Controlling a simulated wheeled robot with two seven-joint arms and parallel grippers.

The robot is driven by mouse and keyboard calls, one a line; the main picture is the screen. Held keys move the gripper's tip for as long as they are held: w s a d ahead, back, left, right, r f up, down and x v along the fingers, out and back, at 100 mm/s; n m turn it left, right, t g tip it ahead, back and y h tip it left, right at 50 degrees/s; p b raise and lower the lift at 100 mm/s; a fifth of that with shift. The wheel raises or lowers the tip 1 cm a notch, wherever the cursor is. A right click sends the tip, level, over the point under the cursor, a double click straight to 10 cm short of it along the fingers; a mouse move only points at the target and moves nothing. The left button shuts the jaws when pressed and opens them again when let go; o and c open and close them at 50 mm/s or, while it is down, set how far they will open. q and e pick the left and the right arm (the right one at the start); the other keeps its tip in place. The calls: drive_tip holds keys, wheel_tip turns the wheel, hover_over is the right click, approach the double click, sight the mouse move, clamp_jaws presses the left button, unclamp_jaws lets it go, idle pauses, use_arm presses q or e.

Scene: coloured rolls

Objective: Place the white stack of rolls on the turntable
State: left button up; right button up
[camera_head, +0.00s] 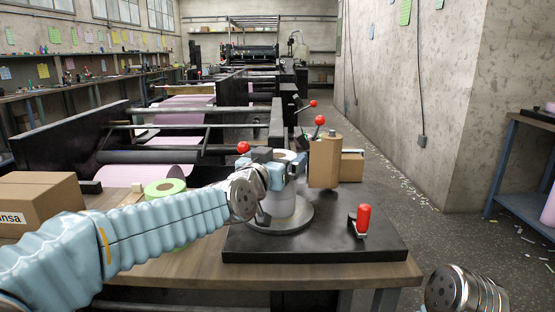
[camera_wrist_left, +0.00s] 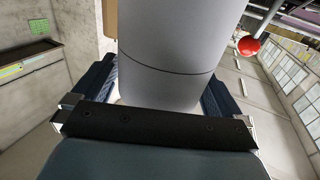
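The white stack of rolls (camera_head: 281,206) stands upright over the round grey turntable (camera_head: 303,222), within its rim; I cannot tell whether its base touches the plate. A seam between rolls shows on it in the left wrist view (camera_wrist_left: 165,60). My left gripper (camera_head: 277,168) reaches in from the left around the upper part of the stack. Its fingers lie close against both sides of the stack in the left wrist view (camera_wrist_left: 160,92), and it looks shut on it. The gripper and wrist hide part of the stack. My right gripper is not in view.
The turntable sits on a black base plate (camera_head: 350,245) with a red-handled lever (camera_head: 363,222). A brown roll (camera_head: 324,162) and a box (camera_head: 352,166) stand behind. A green roll (camera_head: 165,188) and a cardboard box (camera_head: 40,200) are at left on the table.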

use_arm(q)
drive_tip(key=shift+r, duration=0.15)
drive_tip(key=p+v, duration=0.1)
drive_tip(key=v, duration=1.1)
